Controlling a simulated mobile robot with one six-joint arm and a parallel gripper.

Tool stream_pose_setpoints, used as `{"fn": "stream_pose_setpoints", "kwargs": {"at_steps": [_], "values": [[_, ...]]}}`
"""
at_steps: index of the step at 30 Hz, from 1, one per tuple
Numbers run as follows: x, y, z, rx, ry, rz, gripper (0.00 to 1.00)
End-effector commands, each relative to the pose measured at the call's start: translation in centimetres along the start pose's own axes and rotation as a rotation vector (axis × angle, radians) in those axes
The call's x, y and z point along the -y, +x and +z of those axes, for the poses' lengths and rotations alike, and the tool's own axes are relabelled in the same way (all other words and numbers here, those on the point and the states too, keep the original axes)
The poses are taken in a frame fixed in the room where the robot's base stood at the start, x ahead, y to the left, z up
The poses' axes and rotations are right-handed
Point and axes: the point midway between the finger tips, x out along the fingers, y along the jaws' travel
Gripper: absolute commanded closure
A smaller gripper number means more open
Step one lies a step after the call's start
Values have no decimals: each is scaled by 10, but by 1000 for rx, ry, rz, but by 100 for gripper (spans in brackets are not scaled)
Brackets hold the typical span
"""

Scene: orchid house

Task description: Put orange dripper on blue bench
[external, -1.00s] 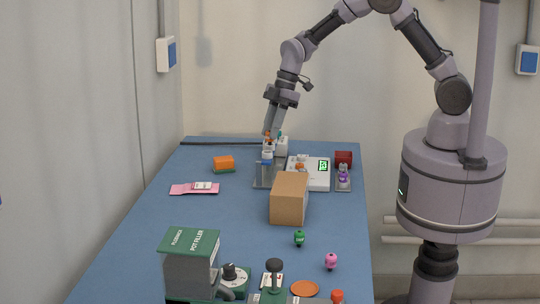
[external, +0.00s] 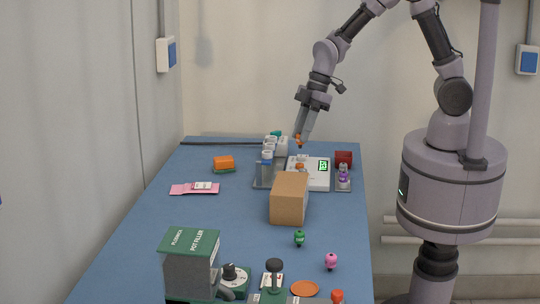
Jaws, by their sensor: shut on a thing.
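My gripper (external: 300,139) is at the far end of the blue bench (external: 235,220), above the surface near the white device. It is shut on a small orange thing, which looks like the orange dripper (external: 298,142). The dripper shows just at the fingertips and is partly hidden by them. It appears held up, clear of the bench, behind the white device with a green display (external: 316,178). Another small orange-topped item (external: 300,167) is on that device, partly hidden by a cardboard box.
A grey tray with white-capped bottles (external: 267,160) stands left of the device. The cardboard box (external: 289,199) stands in front. Green (external: 299,239) and pink (external: 331,261) drippers stand nearer. The left-middle bench is clear.

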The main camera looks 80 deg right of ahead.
Motion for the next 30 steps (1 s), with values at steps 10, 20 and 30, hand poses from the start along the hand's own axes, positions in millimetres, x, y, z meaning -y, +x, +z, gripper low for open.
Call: {"fn": "stream_pose_setpoints", "kwargs": {"at_steps": [10,20,30], "values": [[34,97,-164,1,199,86,100],[62,142,-205,3,290,122,100],[61,211,-175,4,292,121,100]]}}
